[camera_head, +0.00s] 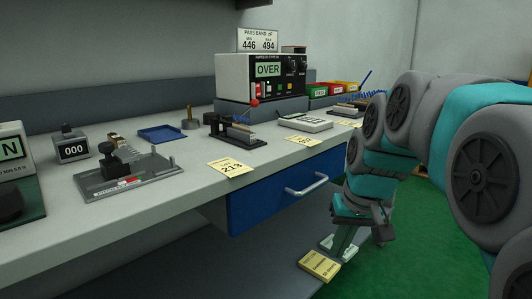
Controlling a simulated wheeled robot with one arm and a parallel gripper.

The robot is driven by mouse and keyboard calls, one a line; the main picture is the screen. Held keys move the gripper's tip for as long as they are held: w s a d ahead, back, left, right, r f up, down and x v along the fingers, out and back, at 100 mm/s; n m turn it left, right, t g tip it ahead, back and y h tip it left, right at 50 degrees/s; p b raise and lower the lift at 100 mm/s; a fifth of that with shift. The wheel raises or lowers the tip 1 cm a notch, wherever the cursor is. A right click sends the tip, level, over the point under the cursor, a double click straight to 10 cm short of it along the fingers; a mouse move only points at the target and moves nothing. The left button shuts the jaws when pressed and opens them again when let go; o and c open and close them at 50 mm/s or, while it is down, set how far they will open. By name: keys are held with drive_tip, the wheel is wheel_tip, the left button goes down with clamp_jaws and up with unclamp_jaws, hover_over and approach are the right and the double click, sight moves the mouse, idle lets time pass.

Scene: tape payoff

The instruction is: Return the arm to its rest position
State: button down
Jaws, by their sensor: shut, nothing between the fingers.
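My arm comes in from the right, bends over and hangs down in front of the bench. My gripper (340,243) is at its lower end, below and right of the blue drawer (275,199) and clear of the bench top. It is shut and holds nothing. Its fingertips are small and partly hidden by the wrist.
The grey bench (150,215) carries a meter (262,76) reading OVER, a grey fixture (128,172), a counter (72,147), a blue tray (162,133) and coloured bins (330,88). The drawer handle (307,186) sticks out near my arm. Green floor (425,230) is open at right.

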drive_tip(key=s+f+g, duration=0.1)
drive_tip(key=s+f, duration=0.4)
drive_tip(key=s, duration=0.3)
drive_tip(key=s+f+g+h, duration=0.1)
drive_tip(key=s+f, duration=0.4)
drive_tip(key=s, duration=0.3)
drive_tip(key=s+f+g, duration=0.2)
drive_tip(key=s+f, duration=0.3)
drive_tip(key=s, duration=0.4)
drive_tip(key=shift+d, duration=0.4)
